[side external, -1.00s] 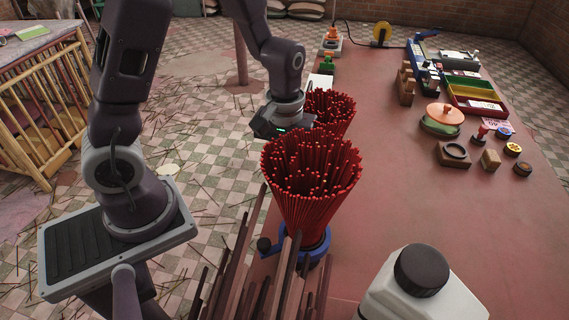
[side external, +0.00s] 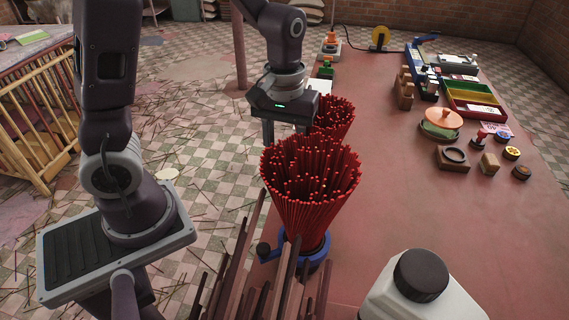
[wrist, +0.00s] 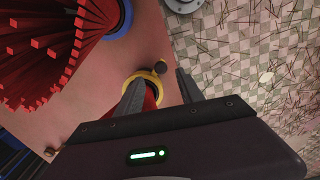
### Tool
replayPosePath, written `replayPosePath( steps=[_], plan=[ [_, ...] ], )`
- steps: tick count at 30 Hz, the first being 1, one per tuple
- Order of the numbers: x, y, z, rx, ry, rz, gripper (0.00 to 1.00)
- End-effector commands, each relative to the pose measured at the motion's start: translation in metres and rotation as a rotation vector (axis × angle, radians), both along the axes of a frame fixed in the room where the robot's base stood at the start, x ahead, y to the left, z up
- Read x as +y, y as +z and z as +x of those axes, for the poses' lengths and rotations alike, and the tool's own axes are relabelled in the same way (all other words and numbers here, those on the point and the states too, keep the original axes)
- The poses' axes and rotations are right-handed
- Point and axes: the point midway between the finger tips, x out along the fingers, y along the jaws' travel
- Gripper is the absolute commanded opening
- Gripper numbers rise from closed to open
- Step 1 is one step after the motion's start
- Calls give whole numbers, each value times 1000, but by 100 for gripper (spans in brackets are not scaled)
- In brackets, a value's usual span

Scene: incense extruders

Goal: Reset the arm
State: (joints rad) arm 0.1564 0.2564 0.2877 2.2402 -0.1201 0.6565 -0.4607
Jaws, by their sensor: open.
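My gripper (side external: 287,133) hangs pointing down behind and left of the large bundle of red incense sticks (side external: 310,185), beside a second red bundle (side external: 333,115). The large bundle flares upward from a blue ring holder (side external: 318,248). The gripper is open, with no object visibly held. In the wrist view my gripper's fingers (wrist: 158,80) are apart. A yellow ring holder (wrist: 155,80) with something red in it shows below, partly hidden by a finger. A red bundle with a blue ring (wrist: 118,24) fills the upper left.
The red table (side external: 400,200) is mostly bare in its middle. A white bottle with a black cap (side external: 421,272) and brown sticks (side external: 265,290) stand in front. Tiled floor lies left.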

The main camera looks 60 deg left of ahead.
Motion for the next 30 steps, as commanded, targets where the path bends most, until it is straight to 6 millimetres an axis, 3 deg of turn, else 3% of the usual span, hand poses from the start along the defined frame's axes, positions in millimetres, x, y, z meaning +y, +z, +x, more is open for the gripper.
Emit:
replayPosePath(
  steps=[3, 11, 14, 17, 21, 25, 30],
  plan=[
    [0, 11, 0, -1, -1, 1, 45],
    [0, 12, -1, 1, 0, 1, 45],
    [-3, 28, -6, -36, -40, -14, 45],
    [-12, 69, -31, -145, -177, -34, 45],
    [-22, 116, -84, -319, -421, 12, 45],
    [-24, 131, -122, -426, -583, 105, 45],
    [-25, 133, -141, -470, -664, 169, 45]
  ],
)
